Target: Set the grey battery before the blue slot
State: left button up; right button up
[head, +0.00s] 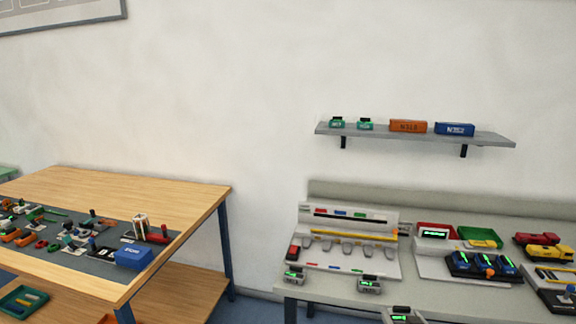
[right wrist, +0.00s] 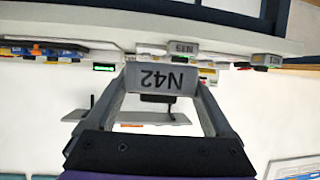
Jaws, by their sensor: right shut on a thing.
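My right gripper (right wrist: 163,95) is shut on a grey battery (right wrist: 162,78) marked N42, held between its two fingers. A grey battery with a green display (head: 402,316) at the bottom edge of the head view looks like this one; the gripper is hardly visible there. Two more grey batteries, left (head: 293,278) and right (head: 369,284), sit along the bench's front edge. They also show in the right wrist view, one marked N15 (right wrist: 183,47). A pale slotted rack (head: 350,258) stands behind them, with red, blue and green marks. The blue mark (head: 340,212) is at its top. My left gripper is not visible.
The pale bench (head: 330,287) also holds a red bin (head: 437,227), a green bin (head: 480,237), a dark charger with blue units (head: 482,268) and toy trucks (head: 548,252). A wall shelf (head: 490,138) hangs above. A wooden table (head: 130,190) with many parts stands left.

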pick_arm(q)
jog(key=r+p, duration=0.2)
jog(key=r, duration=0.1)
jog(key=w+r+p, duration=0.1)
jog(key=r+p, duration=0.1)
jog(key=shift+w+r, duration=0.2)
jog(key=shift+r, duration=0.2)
pick_arm(e)
jog(key=s+a+f, duration=0.2)
jog(key=a+f, duration=0.1)
jog(key=a, duration=0.2)
jog(key=s+a+f+n+y, duration=0.1)
jog(key=a+f, duration=0.2)
jog(key=a, duration=0.3)
jog(key=shift+s+a+f+n+y, duration=0.2)
jog(key=shift+s+f+n+y, duration=0.1)
jog(key=shift+s+f, duration=0.05)
